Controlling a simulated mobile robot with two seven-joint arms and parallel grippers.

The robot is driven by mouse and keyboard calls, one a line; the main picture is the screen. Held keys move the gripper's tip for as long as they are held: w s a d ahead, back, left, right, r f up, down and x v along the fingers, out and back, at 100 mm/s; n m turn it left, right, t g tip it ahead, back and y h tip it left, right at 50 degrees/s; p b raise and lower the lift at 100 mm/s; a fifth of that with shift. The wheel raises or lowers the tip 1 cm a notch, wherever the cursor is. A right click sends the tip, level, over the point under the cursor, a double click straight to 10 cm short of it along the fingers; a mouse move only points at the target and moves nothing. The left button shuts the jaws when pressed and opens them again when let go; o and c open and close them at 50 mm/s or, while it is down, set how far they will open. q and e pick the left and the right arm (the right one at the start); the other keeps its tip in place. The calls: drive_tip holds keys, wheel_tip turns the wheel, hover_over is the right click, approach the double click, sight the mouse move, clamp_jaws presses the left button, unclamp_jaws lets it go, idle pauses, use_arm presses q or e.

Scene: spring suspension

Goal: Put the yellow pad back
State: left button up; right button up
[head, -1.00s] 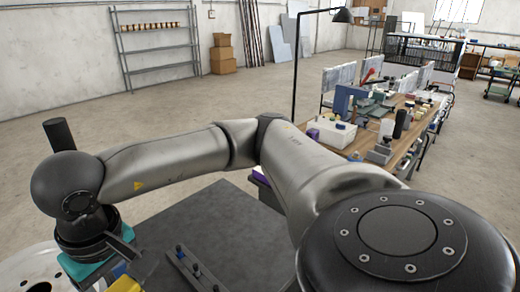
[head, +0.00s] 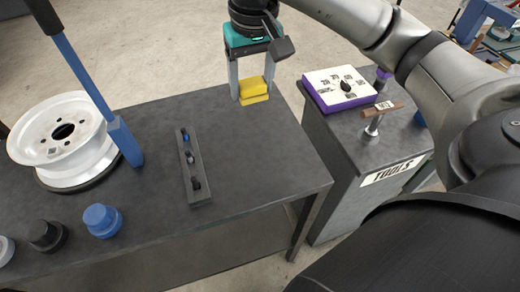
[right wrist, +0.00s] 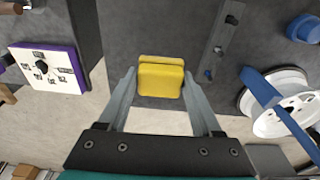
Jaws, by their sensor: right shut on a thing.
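The yellow pad (head: 254,97) is at the far right corner of the dark workbench (head: 255,150) in the head view. It shows as two stepped yellow parts. My right gripper (head: 251,88) points down and is shut on the yellow pad, one grey finger on each side. In the right wrist view the yellow pad (right wrist: 161,78) sits between the fingertips, over the edge of the bench. I cannot tell whether the pad touches the bench top. My left gripper is in neither view.
A grey strip with several knobs (head: 191,165) lies mid-bench. A white wheel rim (head: 65,145), a blue bar (head: 85,75) and blue and black caps stand left. A tools cabinet (head: 345,150) with a purple-edged dial box (head: 340,88) and a hammer (head: 375,120) stands right.

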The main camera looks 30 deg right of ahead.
drive_tip(key=shift+w+d, duration=0.1)
drive_tip(key=shift+d, duration=0.25)
drive_tip(key=shift+d+f, duration=0.15)
drive_tip(key=b, duration=0.3)
hover_over(257, 153)
drive_tip(key=f, duration=1.4)
drive_tip(key=shift+s+f, duration=0.1)
drive_tip(key=shift+s, duration=0.2)
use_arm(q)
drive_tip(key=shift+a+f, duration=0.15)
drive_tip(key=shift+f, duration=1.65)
use_arm(e)
drive_tip(key=shift+f, duration=2.7)
use_arm(q)
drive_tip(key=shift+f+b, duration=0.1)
drive_tip(key=shift+b, duration=0.25)
use_arm(e)
drive_tip(key=shift+f, duration=0.1)
drive_tip(key=o, duration=0.9)
drive_tip(key=shift+f, duration=0.15)
drive_tip(key=shift+c, duration=0.2)
drive_tip(key=o, duration=0.5)
drive_tip(key=shift+c, duration=0.2)
drive_tip(key=shift+r, duration=0.2)
